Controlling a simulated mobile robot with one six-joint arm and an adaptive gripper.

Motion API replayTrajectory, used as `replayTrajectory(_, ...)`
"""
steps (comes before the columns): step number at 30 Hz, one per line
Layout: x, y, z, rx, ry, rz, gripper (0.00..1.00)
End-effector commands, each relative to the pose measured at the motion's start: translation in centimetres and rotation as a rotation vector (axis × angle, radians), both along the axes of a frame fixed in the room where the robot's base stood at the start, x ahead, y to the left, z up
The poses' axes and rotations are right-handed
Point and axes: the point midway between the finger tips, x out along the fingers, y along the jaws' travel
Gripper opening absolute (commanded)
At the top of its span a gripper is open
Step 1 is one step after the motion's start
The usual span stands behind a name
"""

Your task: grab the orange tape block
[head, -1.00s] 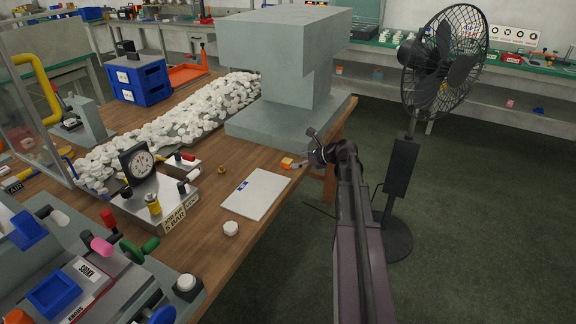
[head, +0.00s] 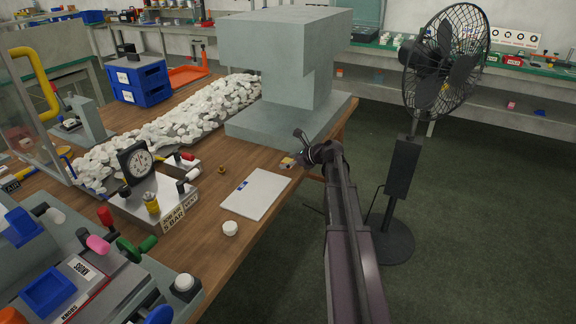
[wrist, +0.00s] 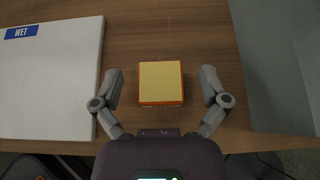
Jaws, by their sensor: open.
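The orange tape block (wrist: 161,84) lies on the wooden table near its edge, with a pale yellow top and orange sides. In the wrist view it sits between the two fingers of my gripper (wrist: 162,88), with a gap on each side. My gripper is open and empty. In the head view, my gripper (head: 295,151) is over the table's right edge at the block (head: 287,163), which it partly hides.
A white board marked WET (wrist: 50,85) lies left of the block. The grey machine base (head: 262,125) stands close on the other side. A gauge unit (head: 150,195) and white pieces (head: 165,130) are farther left. A fan (head: 405,170) stands right of my arm.

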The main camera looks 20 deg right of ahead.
Motion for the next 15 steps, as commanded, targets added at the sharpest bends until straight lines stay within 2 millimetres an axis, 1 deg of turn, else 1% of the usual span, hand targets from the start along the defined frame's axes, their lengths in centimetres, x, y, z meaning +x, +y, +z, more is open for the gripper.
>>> replayTrajectory(10,-0.03,-0.06,0.01,0.000,0.000,-0.001,0.94)
replayTrajectory(11,-0.03,-0.06,0.01,0.000,0.000,-0.001,0.85)
replayTrajectory(12,-0.04,-0.07,0.02,0.000,0.000,-0.001,0.73)
replayTrajectory(14,-0.04,-0.08,0.01,0.000,0.000,-0.001,0.56)
replayTrajectory(15,-0.04,-0.08,0.01,0.000,0.000,-0.001,0.44)
